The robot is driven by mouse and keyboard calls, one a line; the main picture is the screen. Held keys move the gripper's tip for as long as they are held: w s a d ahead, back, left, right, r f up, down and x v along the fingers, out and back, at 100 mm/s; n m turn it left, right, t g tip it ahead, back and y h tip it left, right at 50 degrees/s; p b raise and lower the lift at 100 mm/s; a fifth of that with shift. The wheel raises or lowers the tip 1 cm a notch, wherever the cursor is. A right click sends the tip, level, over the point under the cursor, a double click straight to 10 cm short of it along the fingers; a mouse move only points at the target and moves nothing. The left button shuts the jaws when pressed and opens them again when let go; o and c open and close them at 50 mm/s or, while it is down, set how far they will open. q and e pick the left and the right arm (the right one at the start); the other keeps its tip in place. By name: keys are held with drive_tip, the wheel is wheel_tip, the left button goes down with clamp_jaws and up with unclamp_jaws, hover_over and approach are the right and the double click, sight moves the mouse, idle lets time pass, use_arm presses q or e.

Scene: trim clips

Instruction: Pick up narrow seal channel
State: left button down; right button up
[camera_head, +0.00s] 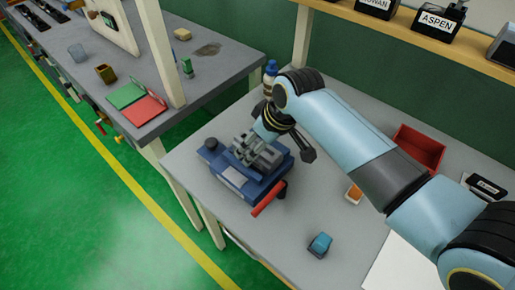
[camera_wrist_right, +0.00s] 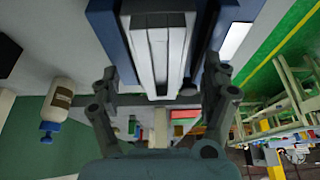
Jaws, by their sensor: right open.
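A blue bench fixture (camera_head: 231,178) with grey metal parts (camera_head: 262,156) on top stands on the grey worktable. In the right wrist view a light grey ribbed piece (camera_wrist_right: 158,45), which may be the narrow seal channel, lies lengthwise between blue side walls (camera_wrist_right: 105,28). I cannot tell for certain that it is the channel. My right gripper (camera_head: 284,138) is just above the fixture at its far right side. In the wrist view its two open fingers (camera_wrist_right: 160,84) stand on either side of the grey piece, apart from it. My left gripper is out of view.
A red handle (camera_head: 268,199) sticks out from the fixture's front. A blue-capped bottle (camera_head: 270,76) stands behind it. A small teal block (camera_head: 320,244), an orange-and-white item (camera_head: 354,194) and a red bin (camera_head: 418,149) are to the right. Bare tabletop lies between them.

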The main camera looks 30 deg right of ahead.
drive_tip(key=shift+f, duration=0.15)
drive_tip(key=shift+c, duration=0.4)
drive_tip(key=c, duration=1.3)
